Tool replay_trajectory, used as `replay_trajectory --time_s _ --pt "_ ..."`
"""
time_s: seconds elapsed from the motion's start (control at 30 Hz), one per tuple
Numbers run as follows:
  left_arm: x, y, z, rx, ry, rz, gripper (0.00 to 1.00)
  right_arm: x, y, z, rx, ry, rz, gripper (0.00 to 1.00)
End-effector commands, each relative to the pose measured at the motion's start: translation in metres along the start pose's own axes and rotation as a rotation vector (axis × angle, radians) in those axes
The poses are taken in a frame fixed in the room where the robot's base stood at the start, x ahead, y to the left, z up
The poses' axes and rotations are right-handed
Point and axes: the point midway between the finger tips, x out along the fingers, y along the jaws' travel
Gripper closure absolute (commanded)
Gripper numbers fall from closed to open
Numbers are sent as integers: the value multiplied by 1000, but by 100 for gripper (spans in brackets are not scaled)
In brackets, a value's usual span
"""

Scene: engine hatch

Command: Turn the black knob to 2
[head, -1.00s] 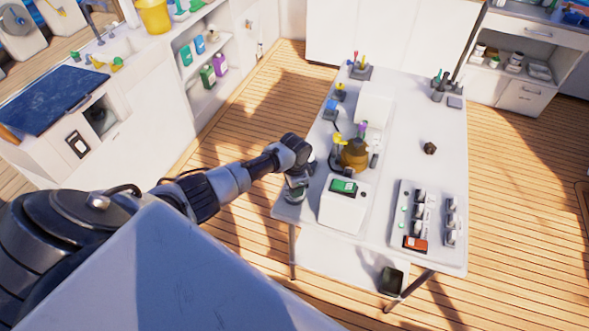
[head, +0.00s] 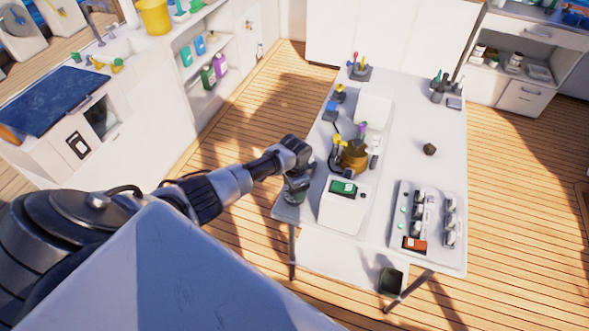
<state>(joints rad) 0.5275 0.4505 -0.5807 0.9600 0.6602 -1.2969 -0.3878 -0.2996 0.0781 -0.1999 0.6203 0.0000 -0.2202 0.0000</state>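A white box (head: 337,215) with a green part (head: 343,187) on its top stands at the near left of the white table. A small dark spot, perhaps the black knob (head: 362,195), shows at the box's right edge; its setting and any numbers are too small to read. My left gripper (head: 297,194) points down at the table's near left corner, just left of the white box and apart from the dark spot. My wrist hides part of it, and its fingers are too small to tell whether they are open. My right gripper is out of view.
A panel (head: 432,254) with several switches and a red part lies at the near right of the table (head: 400,120). A brown rounded part (head: 354,156) with coloured caps stands behind the white box. A small dark faceted object (head: 430,149) lies on otherwise clear tabletop.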

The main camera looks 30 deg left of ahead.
Motion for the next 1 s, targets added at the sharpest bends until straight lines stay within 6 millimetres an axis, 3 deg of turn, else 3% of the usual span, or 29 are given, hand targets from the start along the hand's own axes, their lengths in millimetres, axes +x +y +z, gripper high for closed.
replay_trajectory --time_s 0.27,0.7,1.0 --pt "-7 0 0 1 2 0 37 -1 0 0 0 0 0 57" --pt "-85 -1 0 1 2 -3 37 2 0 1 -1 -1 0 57" --pt "-108 0 0 -1 0 0 37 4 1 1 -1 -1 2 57"
